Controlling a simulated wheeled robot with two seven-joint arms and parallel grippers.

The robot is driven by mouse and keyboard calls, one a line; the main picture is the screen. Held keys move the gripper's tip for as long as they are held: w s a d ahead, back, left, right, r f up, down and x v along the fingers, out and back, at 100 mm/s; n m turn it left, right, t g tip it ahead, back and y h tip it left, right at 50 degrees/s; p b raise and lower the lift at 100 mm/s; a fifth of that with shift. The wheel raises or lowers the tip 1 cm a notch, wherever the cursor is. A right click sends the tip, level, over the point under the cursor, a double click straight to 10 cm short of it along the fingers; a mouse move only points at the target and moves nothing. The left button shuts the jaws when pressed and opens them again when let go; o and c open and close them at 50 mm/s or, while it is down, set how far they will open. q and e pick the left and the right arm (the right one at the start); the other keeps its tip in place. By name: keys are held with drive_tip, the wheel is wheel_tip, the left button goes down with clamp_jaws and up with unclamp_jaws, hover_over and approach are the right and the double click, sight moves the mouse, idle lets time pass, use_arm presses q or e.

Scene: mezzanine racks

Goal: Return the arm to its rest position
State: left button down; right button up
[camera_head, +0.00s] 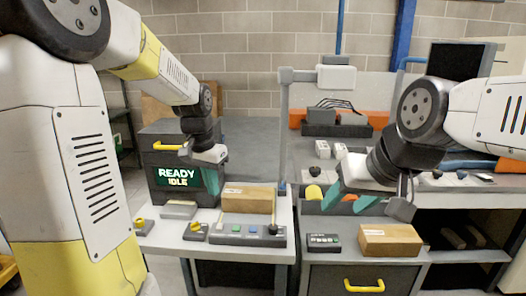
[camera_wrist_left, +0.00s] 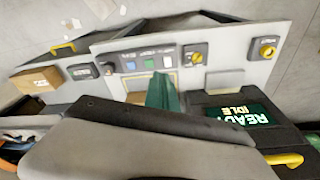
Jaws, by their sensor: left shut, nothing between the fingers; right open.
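My left arm comes in from the left, and its gripper (camera_head: 218,178) hangs over the left bench, in front of the grey box with the screen reading "READY IDLE" (camera_head: 180,177). Its teal fingers are together with nothing between them; they also show in the left wrist view (camera_wrist_left: 163,93), above the bench with the button panel. My right arm comes in from the right. Its gripper (camera_head: 350,199) is open and empty above the right cabinet, with its teal fingers apart.
A cardboard box (camera_head: 248,199) stands behind a button panel (camera_head: 239,234) on the left bench. Another cardboard box (camera_head: 391,241) lies beside a small keypad (camera_head: 323,242) on the right cabinet. Yellow knobs sit at the left bench's front.

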use_arm(q)
drive_tip(key=s+d+r+n+t, duration=0.1)
drive_tip(key=s+r, duration=0.3)
drive_tip(key=s, duration=0.5)
drive_tip(key=s+r+n+t+h, duration=0.1)
drive_tip(key=s+r+n+t, duration=0.2)
drive_tip(key=s, duration=0.6)
drive_tip(key=shift+s+d+r, duration=0.2)
drive_tip(key=shift+d+r, duration=0.15)
drive_tip(key=shift+r, duration=0.15)
drive_tip(key=w+a+f+n+g+y, duration=0.1)
drive_tip(key=w+f+n+g, duration=0.2)
drive_tip(key=w+n, duration=0.6)
drive_tip(key=w+f+n+g, duration=0.2)
drive_tip(key=w+f+n, duration=0.4)
drive_tip(key=w, duration=1)
drive_tip(key=shift+a+f+n+g+y, duration=0.2)
drive_tip(key=shift+a+n+g+y, duration=0.2)
drive_tip(key=shift+n, duration=1.2)
